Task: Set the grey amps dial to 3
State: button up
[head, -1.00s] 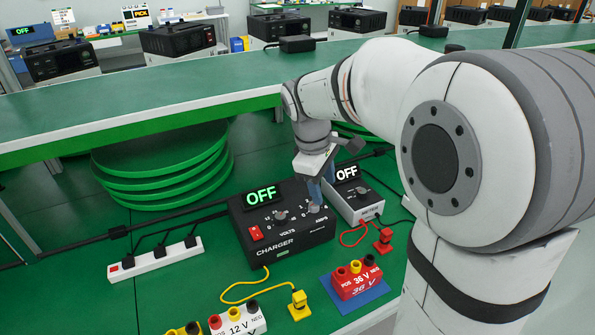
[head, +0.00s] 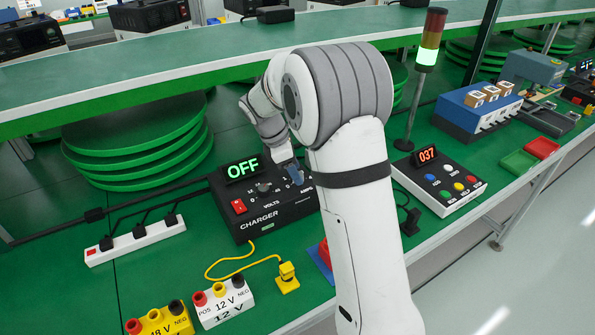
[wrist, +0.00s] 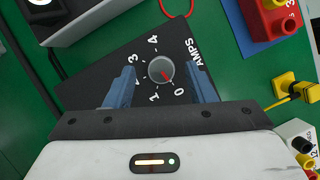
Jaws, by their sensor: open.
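The black charger (head: 262,208) sits on the green table in the head view, its green display reading OFF. In the wrist view the round grey amps dial (wrist: 161,70) is on the charger's dark panel (wrist: 92,92), with numbers around it and the word AMPS beside it. Its red mark points toward 0. My gripper (wrist: 160,80) is open, with one blue finger on each side of the dial; I cannot tell whether they touch it. In the head view my gripper (head: 294,176) is over the charger's right part and hides the amps dial.
The volts dial (head: 263,187) and red switch (head: 239,206) are left of my gripper. A white power strip (head: 135,241), 12 V block (head: 222,303) and yellow connector (head: 287,278) lie around the charger. A push-button box (head: 440,182) stands right, past my arm.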

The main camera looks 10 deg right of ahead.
jog(key=shift+d+f, duration=0.2)
jog(key=shift+f, duration=0.2)
jog(key=shift+c, duration=0.3)
jog(key=c, duration=0.9)
